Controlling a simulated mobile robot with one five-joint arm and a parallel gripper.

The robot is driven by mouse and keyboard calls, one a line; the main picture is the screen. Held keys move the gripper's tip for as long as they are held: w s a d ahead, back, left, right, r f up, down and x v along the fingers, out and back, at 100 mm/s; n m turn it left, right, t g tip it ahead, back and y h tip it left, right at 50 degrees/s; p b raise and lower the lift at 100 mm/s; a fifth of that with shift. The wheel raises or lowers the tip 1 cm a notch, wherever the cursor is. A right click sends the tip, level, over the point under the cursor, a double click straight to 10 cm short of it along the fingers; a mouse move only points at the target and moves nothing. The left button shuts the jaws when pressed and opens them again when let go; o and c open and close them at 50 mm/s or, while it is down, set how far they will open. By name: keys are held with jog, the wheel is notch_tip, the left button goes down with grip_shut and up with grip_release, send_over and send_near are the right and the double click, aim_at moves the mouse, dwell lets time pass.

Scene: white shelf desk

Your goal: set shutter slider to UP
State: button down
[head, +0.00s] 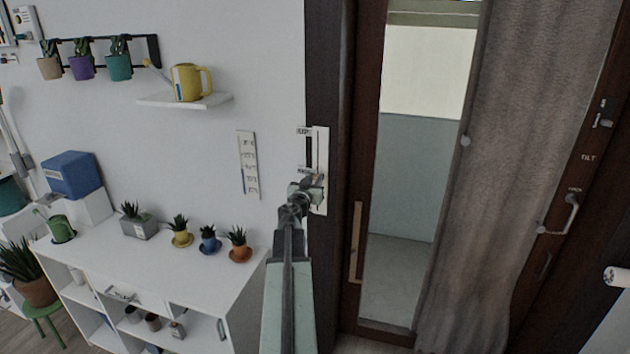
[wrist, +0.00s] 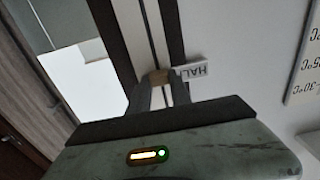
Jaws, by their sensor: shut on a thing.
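The shutter slider is a tall white plate (head: 321,145) with a dark vertical slot, on the wall beside the dark door frame. A small label tops it; its word is too small to read surely. My gripper (head: 313,184) is at the lower part of the plate and hides the slot there. In the wrist view, which is turned over, my gripper (wrist: 161,86) is shut on a small tan slider knob (wrist: 159,75). A white label (wrist: 193,72) starting "HAL" lies right beside the knob, and the slot runs on past it.
A white card with several lines (head: 248,165) hangs left of the slider. A white shelf desk (head: 160,263) with potted plants stands below left. A wall shelf (head: 185,101) holds a yellow watering can (head: 188,82). A glass door and grey curtain (head: 500,160) are right.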

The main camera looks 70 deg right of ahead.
aim_at(318, 131)
notch_tip(318, 131, up, 16)
jog(key=p, duration=1.5)
jog(key=shift+d+r, duration=0.1)
jog(key=shift+r, duration=0.1)
jog(key=shift+f, duration=0.1)
jog(key=c, duration=1.2)
grip_release()
jog(key=shift+o, duration=0.2)
jog(key=a, duration=0.8)
jog(key=shift+s, duration=0.2)
